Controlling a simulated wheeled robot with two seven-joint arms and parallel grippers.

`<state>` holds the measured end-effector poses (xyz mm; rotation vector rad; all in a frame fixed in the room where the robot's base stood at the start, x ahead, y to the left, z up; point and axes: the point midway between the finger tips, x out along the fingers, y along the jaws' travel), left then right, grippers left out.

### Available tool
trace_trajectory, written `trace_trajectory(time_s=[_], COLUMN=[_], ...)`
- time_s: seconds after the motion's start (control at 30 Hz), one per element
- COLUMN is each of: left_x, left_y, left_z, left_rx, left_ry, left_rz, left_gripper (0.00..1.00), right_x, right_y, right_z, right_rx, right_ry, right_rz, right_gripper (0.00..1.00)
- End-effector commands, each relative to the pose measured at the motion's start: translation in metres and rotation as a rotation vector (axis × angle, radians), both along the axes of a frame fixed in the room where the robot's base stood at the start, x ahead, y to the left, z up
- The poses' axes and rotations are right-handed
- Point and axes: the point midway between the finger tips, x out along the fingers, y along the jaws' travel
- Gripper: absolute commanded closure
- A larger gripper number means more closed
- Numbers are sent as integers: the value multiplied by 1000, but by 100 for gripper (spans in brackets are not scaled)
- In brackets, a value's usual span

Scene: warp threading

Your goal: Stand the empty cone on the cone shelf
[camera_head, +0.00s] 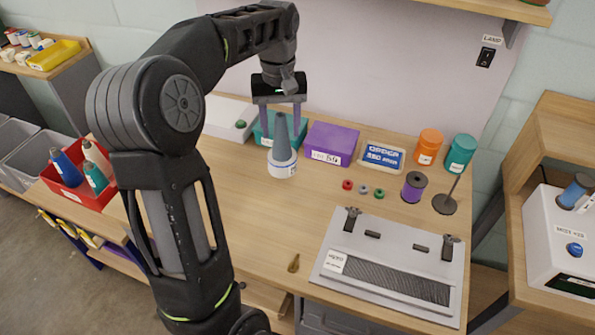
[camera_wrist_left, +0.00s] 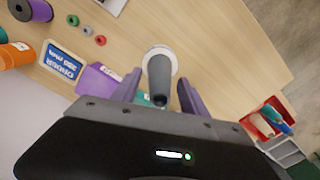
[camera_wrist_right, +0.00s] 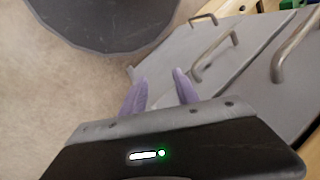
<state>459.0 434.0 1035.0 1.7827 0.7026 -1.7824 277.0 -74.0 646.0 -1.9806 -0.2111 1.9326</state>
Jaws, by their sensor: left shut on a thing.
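A slim grey cone (camera_head: 281,135) stands upright in a round white base with a label (camera_head: 283,168) on the worktable. My left gripper (camera_head: 281,116) is above it, fingers pointing down on either side of the cone's upper part, shut on the cone. In the left wrist view the cone (camera_wrist_left: 159,78) is between the two purple fingers, its tip towards the camera. Contact with the fingers is hard to see. My right gripper (camera_wrist_right: 160,85) is open and empty, away from the table top, near grey drawer fronts. I cannot tell which shelf is the cone shelf.
A teal box (camera_head: 262,130) and a purple box (camera_head: 331,143) stand close behind the cone. A metal plate fixture (camera_head: 391,262) lies at the front right. A red bin (camera_head: 82,182) with several cones is at the left. A wall shelf (camera_head: 510,8) hangs top right.

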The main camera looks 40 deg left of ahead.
Motion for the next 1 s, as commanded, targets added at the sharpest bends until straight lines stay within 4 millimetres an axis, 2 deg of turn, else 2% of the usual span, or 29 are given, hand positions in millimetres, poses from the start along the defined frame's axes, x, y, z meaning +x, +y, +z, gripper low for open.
trace_trajectory(time_s=[0.3,0.4,0.7,1.0], left_x=[-1,0,0,0], left_y=[0,0,0,0], left_z=[-51,-57,-60,-94], left_rx=[-1,0,0,0], left_ry=[3,0,0,1], left_rz=[-1,-1,-1,-1], left_gripper=[77,77,77,77], right_x=[0,0,0,-1], right_y=[0,0,0,-1], right_z=[5,5,5,10], right_rx=[-2,-2,-2,-4], right_ry=[2,2,2,3], right_rz=[-1,-1,-1,-1], right_gripper=[64,64,64,64])
